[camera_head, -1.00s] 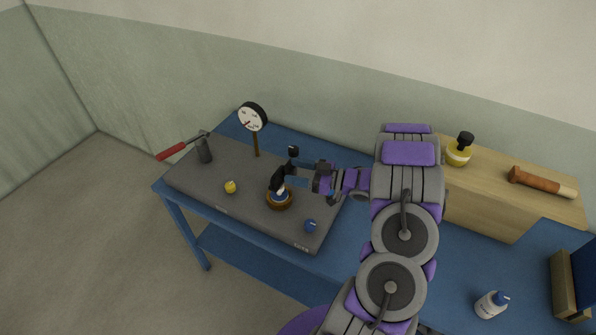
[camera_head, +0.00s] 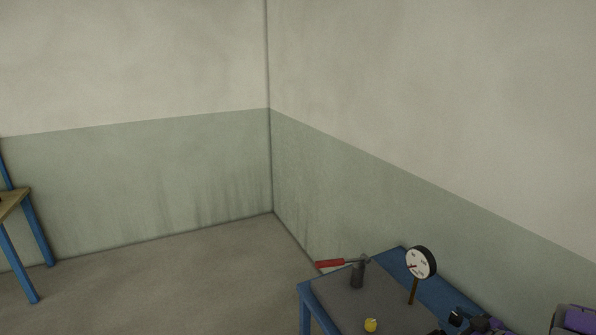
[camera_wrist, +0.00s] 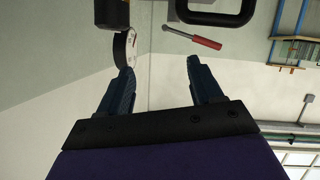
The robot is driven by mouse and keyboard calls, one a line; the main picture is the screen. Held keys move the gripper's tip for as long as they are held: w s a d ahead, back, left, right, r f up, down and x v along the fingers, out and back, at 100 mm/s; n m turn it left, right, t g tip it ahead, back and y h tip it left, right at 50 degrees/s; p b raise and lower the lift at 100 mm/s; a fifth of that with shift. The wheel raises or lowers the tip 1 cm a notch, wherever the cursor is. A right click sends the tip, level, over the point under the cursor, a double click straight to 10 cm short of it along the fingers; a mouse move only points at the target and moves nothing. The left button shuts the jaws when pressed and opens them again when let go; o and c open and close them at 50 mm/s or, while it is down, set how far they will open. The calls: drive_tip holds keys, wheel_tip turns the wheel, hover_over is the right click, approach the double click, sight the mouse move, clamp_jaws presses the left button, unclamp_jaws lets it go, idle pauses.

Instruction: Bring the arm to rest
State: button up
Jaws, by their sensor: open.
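My gripper (camera_wrist: 158,72) shows in the wrist view with its two dark blue fingers apart and nothing between them. In the head view only part of my arm (camera_head: 485,322) shows at the bottom right edge, over the blue table.
The gauge also shows in the wrist view (camera_wrist: 126,50). Open floor (camera_head: 170,285) lies left.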

wheel_tip(320, 180, up, 10)
drive_tip(key=s+m+g+h+b, duration=0.1)
drive_tip(key=m+g+h, duration=0.3)
drive_tip(key=h, duration=0.5)
drive_tip(key=s+a+r+m+g, duration=0.1)
drive_tip(key=s+a+m+g, duration=0.1)
drive_tip(key=s+a, duration=0.25)
drive_tip(key=s+a+g+y, duration=0.2)
drive_tip(key=s+a+g, duration=0.2)
drive_tip(key=s+a, duration=1)
drive_tip(key=s+a+f+g+y+b, duration=0.1)
drive_tip(key=s+a+g+y, duration=0.2)
drive_tip(key=s+a, duration=1)
drive_tip(key=s+g, duration=0.2)
drive_tip(key=s, duration=0.2)
drive_tip(key=shift+s+a+f, duration=0.15)
drive_tip(key=shift+s+a, duration=0.2)
drive_tip(key=shift+s, duration=0.05)
